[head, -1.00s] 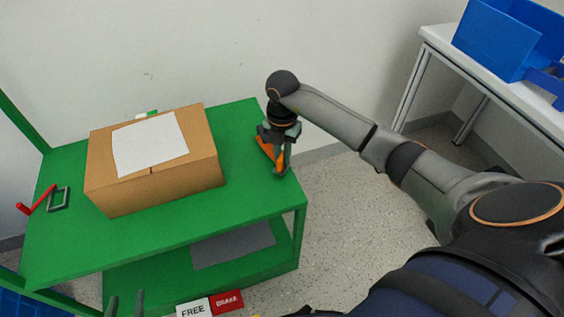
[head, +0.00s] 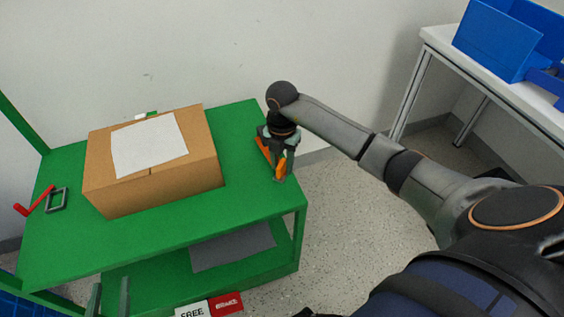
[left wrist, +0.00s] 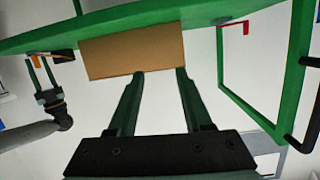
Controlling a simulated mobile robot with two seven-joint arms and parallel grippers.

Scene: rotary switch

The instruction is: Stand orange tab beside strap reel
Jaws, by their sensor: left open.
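My right gripper (head: 279,172) points down at the right end of the green cart top. An orange piece (head: 281,168), probably the orange tab, shows between or just behind its fingers. A slanted orange-and-dark piece (head: 264,147) is close on its left; I cannot tell whether this is the strap reel. In the left wrist view a black-and-orange item (left wrist: 63,54) is beside the right gripper (left wrist: 41,60), whose fingers look apart; whether they grip the orange piece is unclear. My left gripper (head: 110,285) is open and empty at the lower left, in front of the cart.
A cardboard box (head: 205,170) with a white sheet stands on the green cart (head: 240,215). A red crank handle (head: 34,203) and a grey frame (head: 57,200) are at the left. Clear green surface lies in front of the box. A white table with a blue bin (head: 497,42) stands at right.

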